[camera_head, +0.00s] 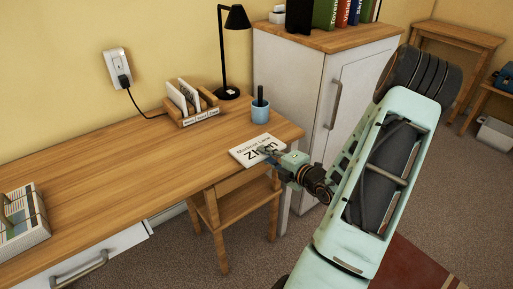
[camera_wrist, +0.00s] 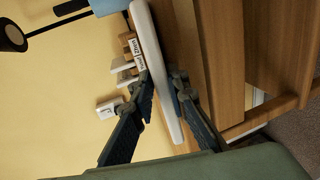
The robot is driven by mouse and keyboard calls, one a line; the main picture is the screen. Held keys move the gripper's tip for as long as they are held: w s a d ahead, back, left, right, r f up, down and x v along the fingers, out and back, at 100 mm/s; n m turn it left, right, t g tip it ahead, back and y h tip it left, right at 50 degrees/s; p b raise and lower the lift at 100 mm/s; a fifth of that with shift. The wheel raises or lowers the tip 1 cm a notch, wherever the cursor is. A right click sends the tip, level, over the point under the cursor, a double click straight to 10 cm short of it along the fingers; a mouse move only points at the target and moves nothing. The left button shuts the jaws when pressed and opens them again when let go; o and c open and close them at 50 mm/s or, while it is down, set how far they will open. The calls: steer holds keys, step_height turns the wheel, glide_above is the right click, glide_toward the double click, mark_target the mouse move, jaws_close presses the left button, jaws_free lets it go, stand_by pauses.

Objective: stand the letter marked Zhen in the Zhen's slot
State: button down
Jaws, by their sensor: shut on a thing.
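The white letter (camera_head: 250,148) marked Zhen is in my gripper (camera_head: 273,153), tilted with its printed face showing, over the front right corner of the desk in the head view. In the wrist view it shows nearly edge-on (camera_wrist: 152,50) between the two fingers of my gripper (camera_wrist: 162,84), which are shut on it. The wooden letter sorter (camera_head: 177,118) stands at the back of the desk, left of the letter. It has labelled slots along its front and holds white letters (camera_head: 188,93) in slots on its left side. Zhen can be read on a label (camera_wrist: 134,47) in the wrist view.
A blue cup (camera_head: 260,113) with a dark item in it stands right of the sorter, and a black lamp (camera_head: 228,93) behind. The middle of the desk (camera_head: 110,165) is clear. A white cabinet (camera_head: 290,85) stands right.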

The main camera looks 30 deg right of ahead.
step_height(320, 180, up, 13)
steer(key=p, duration=1.2)
steer(key=shift+w+f, duration=0.1)
